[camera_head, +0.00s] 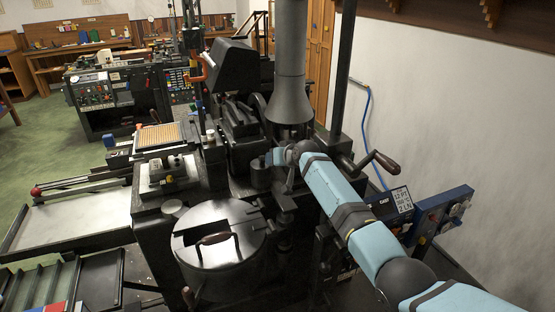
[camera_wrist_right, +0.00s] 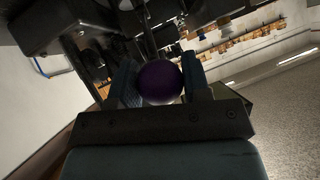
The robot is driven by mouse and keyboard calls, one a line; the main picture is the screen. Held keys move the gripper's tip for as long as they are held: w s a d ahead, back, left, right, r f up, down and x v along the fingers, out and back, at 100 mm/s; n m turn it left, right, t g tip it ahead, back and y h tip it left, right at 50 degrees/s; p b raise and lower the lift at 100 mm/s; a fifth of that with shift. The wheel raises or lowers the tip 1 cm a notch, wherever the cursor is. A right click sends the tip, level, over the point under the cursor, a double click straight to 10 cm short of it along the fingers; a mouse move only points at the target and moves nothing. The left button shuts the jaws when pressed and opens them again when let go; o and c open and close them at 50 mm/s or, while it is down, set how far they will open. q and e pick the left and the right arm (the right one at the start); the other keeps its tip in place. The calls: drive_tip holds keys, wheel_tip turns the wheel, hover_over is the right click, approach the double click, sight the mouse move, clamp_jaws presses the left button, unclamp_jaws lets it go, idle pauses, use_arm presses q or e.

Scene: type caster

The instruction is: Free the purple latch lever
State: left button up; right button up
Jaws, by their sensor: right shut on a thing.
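The purple latch lever shows as a dark purple round knob (camera_wrist_right: 160,82) in the right wrist view. It sits between the two fingers of my right gripper (camera_wrist_right: 161,85), which is shut on it. The rest of the lever is hidden behind the knob. In the head view my right arm reaches in from the lower right to the middle of the type caster (camera_head: 240,150). My left gripper is not in either view.
A round lidded pot (camera_head: 218,245) with a handle stands in front of the machine. A crank with a wooden handle (camera_head: 386,162) juts out right of my arm. A blue panel (camera_head: 442,212) stands at the right. A tall grey flue (camera_head: 290,60) rises behind the wrist.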

drive_tip(key=shift+w+r, duration=0.1)
drive_tip(key=shift+r, duration=0.25)
drive_tip(key=o, duration=1.1)
drive_tip(key=shift+o, duration=0.9)
drive_tip(key=shift+f, duration=0.2)
wheel_tip(320, 180, up, 20)
drive_tip(key=b, duration=0.3)
